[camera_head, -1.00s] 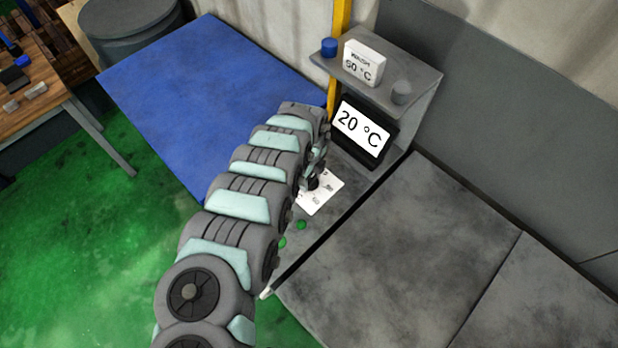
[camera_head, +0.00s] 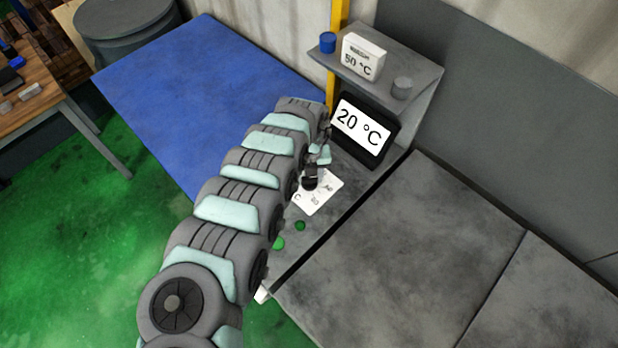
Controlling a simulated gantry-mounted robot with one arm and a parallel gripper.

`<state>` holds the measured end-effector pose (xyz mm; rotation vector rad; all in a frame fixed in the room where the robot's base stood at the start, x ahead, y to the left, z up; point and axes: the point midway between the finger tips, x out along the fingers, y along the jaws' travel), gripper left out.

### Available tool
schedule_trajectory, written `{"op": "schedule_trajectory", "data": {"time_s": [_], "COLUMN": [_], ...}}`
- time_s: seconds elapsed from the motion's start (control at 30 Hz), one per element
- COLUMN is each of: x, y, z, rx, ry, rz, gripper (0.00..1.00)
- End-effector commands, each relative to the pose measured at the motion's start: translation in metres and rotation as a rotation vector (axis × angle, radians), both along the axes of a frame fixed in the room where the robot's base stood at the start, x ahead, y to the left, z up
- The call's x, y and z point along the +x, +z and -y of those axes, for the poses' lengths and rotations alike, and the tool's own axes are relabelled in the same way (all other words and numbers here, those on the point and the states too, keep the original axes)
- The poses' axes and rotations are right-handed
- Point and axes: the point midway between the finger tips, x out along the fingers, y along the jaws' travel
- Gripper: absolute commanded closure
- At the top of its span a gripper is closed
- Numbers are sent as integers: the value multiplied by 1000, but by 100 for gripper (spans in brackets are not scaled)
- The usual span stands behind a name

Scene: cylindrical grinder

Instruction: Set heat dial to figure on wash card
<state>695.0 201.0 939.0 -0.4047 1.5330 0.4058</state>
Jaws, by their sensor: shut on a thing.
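The wash card (camera_head: 361,57) is a white block on the grey shelf and reads what looks like 50 °C. A screen (camera_head: 361,130) below the shelf reads 20 °C. A white dial plate (camera_head: 316,199) with printed marks lies on the grey panel in front of the screen. The dark dial knob (camera_head: 310,184) shows in part at the plate's upper left. My gripper (camera_head: 314,172) is at the knob and is shut on it; my arm hides much of the fingers and the plate's left side.
The grey shelf (camera_head: 418,78) overhangs the screen and holds a blue cylinder (camera_head: 327,42) and a grey cylinder (camera_head: 401,87). Green buttons (camera_head: 300,225) sit on the panel near my arm. A blue surface (camera_head: 205,95) lies left; a wide grey surface (camera_head: 410,250) lies right.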

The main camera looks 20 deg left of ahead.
Motion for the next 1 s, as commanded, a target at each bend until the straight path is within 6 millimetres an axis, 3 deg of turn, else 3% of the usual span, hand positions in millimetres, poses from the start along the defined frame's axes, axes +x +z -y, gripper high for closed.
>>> {"op": "schedule_trajectory", "data": {"time_s": [1.0], "x": [1], "y": [-10], "z": [1], "rx": [3], "ry": [-307], "rz": [3], "gripper": [95]}}
